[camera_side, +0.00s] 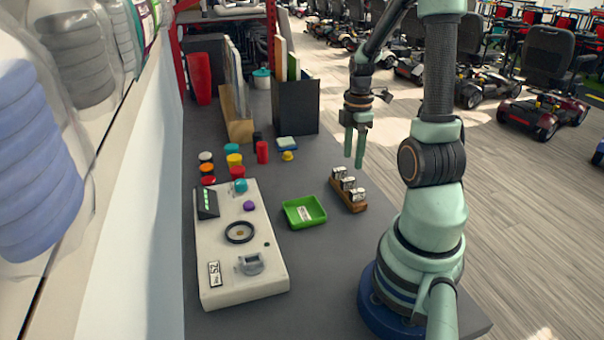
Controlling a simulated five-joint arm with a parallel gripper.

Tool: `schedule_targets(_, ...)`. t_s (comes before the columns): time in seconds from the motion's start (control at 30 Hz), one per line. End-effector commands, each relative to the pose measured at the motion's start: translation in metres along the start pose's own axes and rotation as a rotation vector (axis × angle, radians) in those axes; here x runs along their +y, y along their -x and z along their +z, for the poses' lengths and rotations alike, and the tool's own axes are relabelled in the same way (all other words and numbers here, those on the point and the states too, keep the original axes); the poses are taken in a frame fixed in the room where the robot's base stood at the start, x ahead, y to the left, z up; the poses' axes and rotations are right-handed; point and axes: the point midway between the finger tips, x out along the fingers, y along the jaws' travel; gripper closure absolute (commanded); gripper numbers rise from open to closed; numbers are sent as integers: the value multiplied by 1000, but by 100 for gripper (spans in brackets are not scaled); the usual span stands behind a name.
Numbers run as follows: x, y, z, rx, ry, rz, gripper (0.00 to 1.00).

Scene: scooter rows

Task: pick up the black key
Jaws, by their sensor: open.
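My gripper (354,160) is in the air at the upper middle, its two green fingers pointing down, a little apart and with nothing between them. A wooden rack (348,196) stands on the grey bench below it. The rack holds three small black-and-white pieces (347,184) in a row. I cannot make out a clear black key; these pieces are too small to tell. A small black upright thing (257,138) stands farther back beside a red cylinder (262,152), and it is also too small to identify. My gripper touches none of these.
A white panel (215,270) with a ring, knobs and a label lies at the left. A green tray (290,215) sits between it and the rack. Several coloured caps (234,160) and a black bin (296,106) stand farther back. The bench (325,275) is bare in front.

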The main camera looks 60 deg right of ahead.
Motion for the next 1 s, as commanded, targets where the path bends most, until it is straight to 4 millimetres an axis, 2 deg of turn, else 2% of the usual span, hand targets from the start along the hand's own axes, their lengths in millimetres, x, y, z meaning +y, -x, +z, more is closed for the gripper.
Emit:
schedule_targets(0.1,0,-19,0,1,0,-4,43)
schedule_targets(0.37,1,-34,-1,0,-1,-1,43)
schedule_targets(0.7,7,-73,-3,0,-1,-3,43)
schedule_targets(1.0,8,-82,-2,0,-1,2,43)
